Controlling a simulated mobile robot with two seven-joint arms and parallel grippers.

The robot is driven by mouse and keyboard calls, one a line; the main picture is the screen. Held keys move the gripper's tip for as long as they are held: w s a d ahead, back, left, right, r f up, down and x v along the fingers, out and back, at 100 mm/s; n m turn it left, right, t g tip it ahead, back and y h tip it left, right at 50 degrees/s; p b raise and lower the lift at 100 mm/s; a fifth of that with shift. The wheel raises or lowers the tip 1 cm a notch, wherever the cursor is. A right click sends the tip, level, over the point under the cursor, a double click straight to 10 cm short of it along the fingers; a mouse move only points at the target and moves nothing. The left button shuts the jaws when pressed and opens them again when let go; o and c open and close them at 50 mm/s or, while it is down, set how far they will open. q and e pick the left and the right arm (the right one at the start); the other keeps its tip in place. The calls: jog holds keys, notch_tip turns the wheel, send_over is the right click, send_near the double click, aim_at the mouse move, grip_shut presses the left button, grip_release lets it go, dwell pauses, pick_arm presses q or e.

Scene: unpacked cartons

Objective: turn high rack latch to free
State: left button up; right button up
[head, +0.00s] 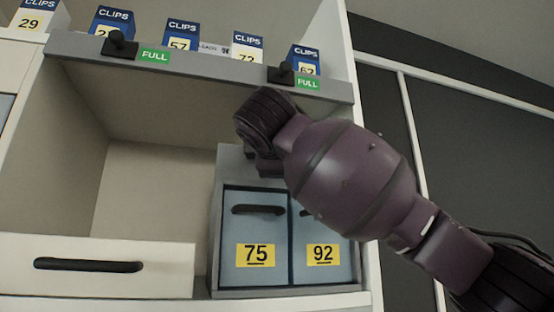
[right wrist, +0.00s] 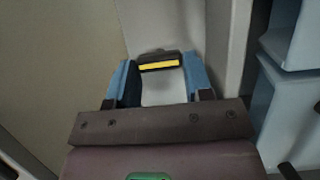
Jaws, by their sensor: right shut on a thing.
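My right arm comes in from the right in the head view, and its gripper is mostly hidden behind my wrist, at the grey rack top (head: 234,162). In the right wrist view the blue fingers of my right gripper (right wrist: 160,68) are shut on a black latch-like piece with a yellow strip (right wrist: 160,62), in front of a pale panel. Its turned position is hard to read. Two other black latches, a left one (head: 120,44) and a right one (head: 282,74), sit on the upper shelf rail beside green FULL labels. My left gripper is not in view.
Blue drawers 75 (head: 250,225) and 92 (head: 323,230) stand below my wrist. Several blue-and-white clip boxes line the upper shelf. A white drawer front (head: 95,285) is at the lower left. The open bay (head: 150,185) left of the rack is empty.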

jog(key=o, duration=0.9)
jog(key=shift+s, duration=0.1)
jog(key=s+b, duration=0.1)
jog(key=s, duration=0.2)
jog(key=s+b, duration=0.1)
jog(key=s, duration=0.3)
jog(key=s+a+b, duration=0.1)
jog(key=s, duration=0.2)
jog(key=shift+s, duration=0.35)
jog(key=shift+f, duration=0.1)
